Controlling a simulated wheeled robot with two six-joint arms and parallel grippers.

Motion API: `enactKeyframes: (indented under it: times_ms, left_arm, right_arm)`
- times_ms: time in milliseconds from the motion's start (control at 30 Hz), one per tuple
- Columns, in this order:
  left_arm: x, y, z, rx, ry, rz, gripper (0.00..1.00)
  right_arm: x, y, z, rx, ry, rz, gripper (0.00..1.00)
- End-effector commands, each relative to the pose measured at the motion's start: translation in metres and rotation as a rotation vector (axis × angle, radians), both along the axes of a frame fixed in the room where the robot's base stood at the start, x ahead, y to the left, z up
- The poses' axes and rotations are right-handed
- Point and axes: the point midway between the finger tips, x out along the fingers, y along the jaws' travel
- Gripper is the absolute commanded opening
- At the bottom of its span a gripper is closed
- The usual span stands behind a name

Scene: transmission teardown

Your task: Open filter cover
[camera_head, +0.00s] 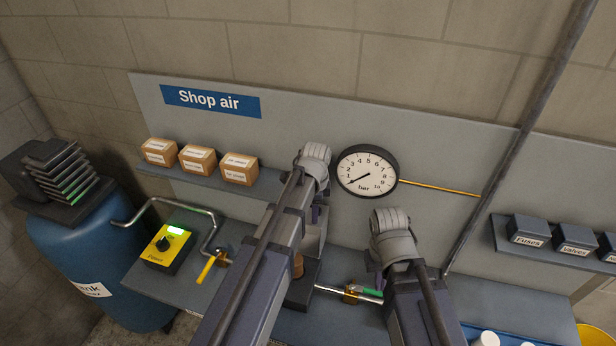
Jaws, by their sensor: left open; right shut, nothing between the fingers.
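The filter cover cannot be made out clearly; my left arm stands in front of the middle of the bench. Beside that arm, a dark block (303,289) with a small copper-coloured part (298,266) shows only partly, and I cannot tell if it belongs to the filter. My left gripper (318,204) is open, above this area and left of the gauge. Its fingers are mostly hidden behind the wrist. My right gripper (376,268) is shut and empty, lower and to the right, below the gauge. Its fingertips are largely hidden too.
A round pressure gauge (367,171) hangs on the back panel. A yellow power box (168,246) with a lit green display and a yellow-handled valve (207,268) stand left. A blue tank (85,262) is far left. A pipe with a brass fitting (351,293) runs between my arms.

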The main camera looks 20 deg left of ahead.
Motion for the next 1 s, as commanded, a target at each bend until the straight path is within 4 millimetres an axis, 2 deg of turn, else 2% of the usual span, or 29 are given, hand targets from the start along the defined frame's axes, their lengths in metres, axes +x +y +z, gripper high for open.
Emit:
enactKeyframes:
  times_ms: [33, 100, 333, 667, 1000]
  left_arm:
    - [0.017, 0.012, 0.024, -0.001, -0.007, -0.058, 0.44]
    - [0.030, 0.024, 0.035, 0.001, -0.017, -0.141, 0.44]
    - [0.047, 0.044, 0.049, 0.006, -0.031, -0.282, 0.44]
    - [0.048, 0.045, 0.041, 0.006, -0.032, -0.292, 0.44]
    - [0.051, 0.044, 0.006, 0.006, -0.032, -0.291, 0.44]
  right_arm:
    - [0.000, 0.000, 0.024, 0.000, 0.000, -0.002, 0.00]
    - [0.000, 0.000, 0.035, 0.001, 0.001, -0.004, 0.00]
    - [0.000, 0.000, 0.048, 0.000, 0.000, -0.008, 0.00]
    - [0.000, 0.000, 0.041, 0.001, 0.001, -0.005, 0.00]
    - [0.000, 0.000, 0.005, -0.001, 0.001, 0.011, 0.00]
